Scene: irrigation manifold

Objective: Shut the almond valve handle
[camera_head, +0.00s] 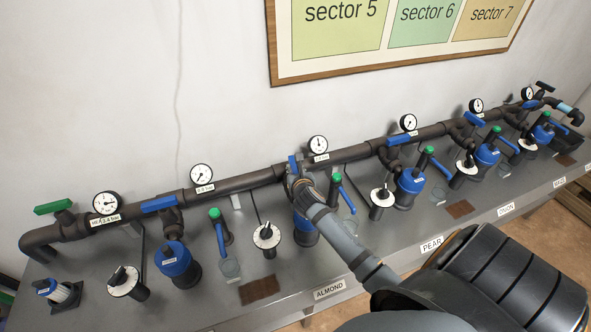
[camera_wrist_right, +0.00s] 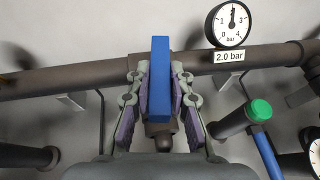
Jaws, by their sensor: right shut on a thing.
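The almond valve handle (camera_head: 293,161) is a blue bar on the dark pipe, above the ALMOND label (camera_head: 330,289). My right gripper (camera_head: 294,174) is at this handle, partly hiding it in the head view. In the right wrist view the blue handle (camera_wrist_right: 161,48) stands upright in the picture, crossing the horizontal pipe. The fingers of my right gripper (camera_wrist_right: 160,88) close on both its sides with purple pads. The valve body under the handle is mostly hidden. My left gripper is not in view.
A pressure gauge (camera_wrist_right: 231,22) with a 2.0 bar tag sits right of the handle. A green-capped fitting (camera_wrist_right: 258,112) with a blue lever stands close at lower right. Another blue handle (camera_head: 160,204) lies along the pipe further left. Several filters and dials line the grey bench (camera_head: 200,300).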

